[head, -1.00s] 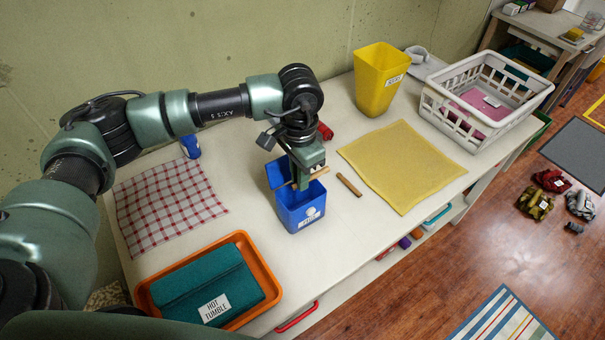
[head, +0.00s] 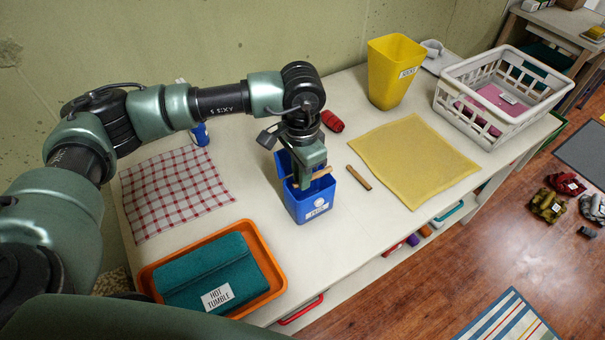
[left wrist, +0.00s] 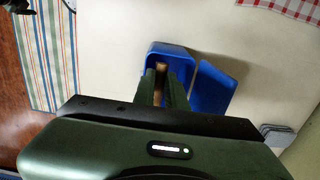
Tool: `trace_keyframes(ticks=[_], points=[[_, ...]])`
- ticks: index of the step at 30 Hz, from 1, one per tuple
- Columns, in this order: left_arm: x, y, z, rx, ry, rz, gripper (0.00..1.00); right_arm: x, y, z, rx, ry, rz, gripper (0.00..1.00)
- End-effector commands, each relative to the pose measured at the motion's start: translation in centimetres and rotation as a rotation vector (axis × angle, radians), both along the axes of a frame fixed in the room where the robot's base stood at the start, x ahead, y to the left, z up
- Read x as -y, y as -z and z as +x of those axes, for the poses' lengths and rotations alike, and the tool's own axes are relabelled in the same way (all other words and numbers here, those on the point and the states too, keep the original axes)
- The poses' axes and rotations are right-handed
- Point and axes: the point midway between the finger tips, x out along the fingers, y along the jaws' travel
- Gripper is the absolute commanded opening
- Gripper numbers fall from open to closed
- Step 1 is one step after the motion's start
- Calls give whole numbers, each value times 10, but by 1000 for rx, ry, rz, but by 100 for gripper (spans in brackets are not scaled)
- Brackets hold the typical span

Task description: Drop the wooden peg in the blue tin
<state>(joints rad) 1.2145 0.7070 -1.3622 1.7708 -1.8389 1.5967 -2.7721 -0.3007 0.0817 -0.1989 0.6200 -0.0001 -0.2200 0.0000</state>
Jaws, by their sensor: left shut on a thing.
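The blue tin (head: 309,207) stands on the white table with its lid (head: 283,163) open at the back; the tin (left wrist: 171,50) and the lid (left wrist: 212,88) also show in the left wrist view. My left gripper (head: 311,181) is over the tin's mouth, pointing down. It is shut on a wooden peg (head: 323,173), which lies crosswise over the opening; part of the peg (left wrist: 158,72) shows between the fingers in the left wrist view. Another wooden peg (head: 358,177) lies on the table just right of the tin. My right gripper is not in view.
A yellow cloth (head: 413,160), a red item (head: 332,121), a yellow bin (head: 393,75) and a white basket (head: 480,121) are to the right and back. A checked cloth (head: 172,190) and an orange tray (head: 268,293) holding a teal folded cloth (head: 207,275) are to the left.

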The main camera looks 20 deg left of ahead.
Motion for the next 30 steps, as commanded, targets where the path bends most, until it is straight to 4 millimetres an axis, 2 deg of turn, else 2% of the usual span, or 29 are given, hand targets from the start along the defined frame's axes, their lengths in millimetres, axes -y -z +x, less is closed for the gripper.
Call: trace_keyframes(ticks=[7,8,9,10,21,25,30], points=[[0,0,0,0,0,0,0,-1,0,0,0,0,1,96],[0,0,0,0,0,0,21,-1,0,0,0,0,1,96],[0,0,0,0,0,0,32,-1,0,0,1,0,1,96],[0,0,0,0,0,0,38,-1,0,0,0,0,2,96],[0,-3,1,2,0,0,38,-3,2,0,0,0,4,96],[0,-18,1,5,0,-1,38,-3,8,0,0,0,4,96],[0,-48,1,4,0,-1,38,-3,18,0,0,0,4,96]])
